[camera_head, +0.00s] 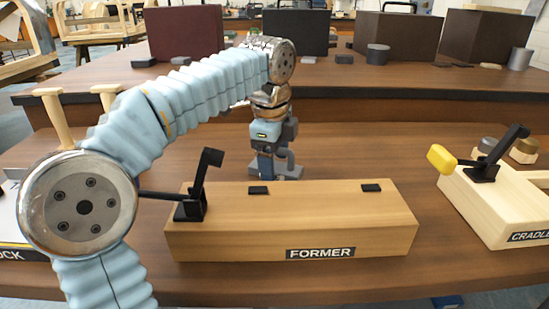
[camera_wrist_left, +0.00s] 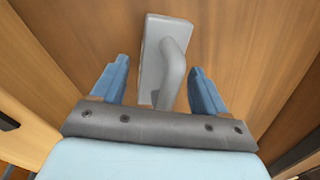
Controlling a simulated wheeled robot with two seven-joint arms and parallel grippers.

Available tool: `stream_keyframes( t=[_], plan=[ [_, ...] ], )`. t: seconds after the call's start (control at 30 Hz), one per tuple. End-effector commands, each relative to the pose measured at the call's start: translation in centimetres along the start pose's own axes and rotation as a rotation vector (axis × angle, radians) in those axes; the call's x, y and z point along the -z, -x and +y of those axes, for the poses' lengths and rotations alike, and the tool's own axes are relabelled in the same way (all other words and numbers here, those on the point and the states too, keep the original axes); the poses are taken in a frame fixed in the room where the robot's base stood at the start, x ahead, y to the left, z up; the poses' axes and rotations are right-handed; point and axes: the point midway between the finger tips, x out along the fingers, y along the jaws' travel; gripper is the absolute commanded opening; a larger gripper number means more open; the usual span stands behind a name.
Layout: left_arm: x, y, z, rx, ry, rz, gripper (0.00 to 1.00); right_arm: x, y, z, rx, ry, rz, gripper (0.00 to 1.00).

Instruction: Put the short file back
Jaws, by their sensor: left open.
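A grey flat block with a bent grey handle (camera_wrist_left: 174,66) lies on the brown wooden surface in the left wrist view; it may be the short file, but I cannot tell for sure. My left gripper (camera_wrist_left: 160,78) is open, with one blue finger on each side of the handle. No grip on it shows. In the head view my left gripper (camera_head: 275,165) points down just behind the wooden block labelled FORMER (camera_head: 300,225), which partly hides the grey piece (camera_head: 291,171). My right gripper does not show clearly in either view.
A black upright lever (camera_head: 198,185) stands on the left end of the FORMER block. A pale wooden frame labelled CRADLE (camera_head: 475,205), with a yellow-knobbed lever (camera_head: 441,158), stands at the right. Dark boxes (camera_head: 295,30) stand on the raised back bench. The table between FORMER and CRADLE is clear.

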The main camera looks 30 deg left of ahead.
Motion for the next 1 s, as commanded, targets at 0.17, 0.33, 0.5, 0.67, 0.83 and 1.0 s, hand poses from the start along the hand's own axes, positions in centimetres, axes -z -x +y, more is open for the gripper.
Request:
stream_keyframes(
  t=[0.17,0.33,0.5,0.67,0.83,1.0],
  plan=[
    [0.0,0.6,-0.1,0.002,0.0,0.001,0.74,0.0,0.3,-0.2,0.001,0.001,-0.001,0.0],
    [0.0,3.7,-0.2,0.004,0.0,0.001,0.74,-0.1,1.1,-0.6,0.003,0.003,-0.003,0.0],
    [0.0,7.9,-0.2,0.004,0.0,0.001,0.74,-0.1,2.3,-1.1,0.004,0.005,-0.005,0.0],
    [0.1,10.8,-0.2,0.002,0.0,0.0,0.74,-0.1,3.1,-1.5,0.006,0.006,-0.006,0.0],
    [0.0,12.2,-0.1,0.0,0.0,0.0,0.74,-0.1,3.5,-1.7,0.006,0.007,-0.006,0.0],
    [0.0,12.3,-0.1,0.0,0.0,0.0,0.74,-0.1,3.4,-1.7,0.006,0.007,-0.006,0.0]
  ],
)
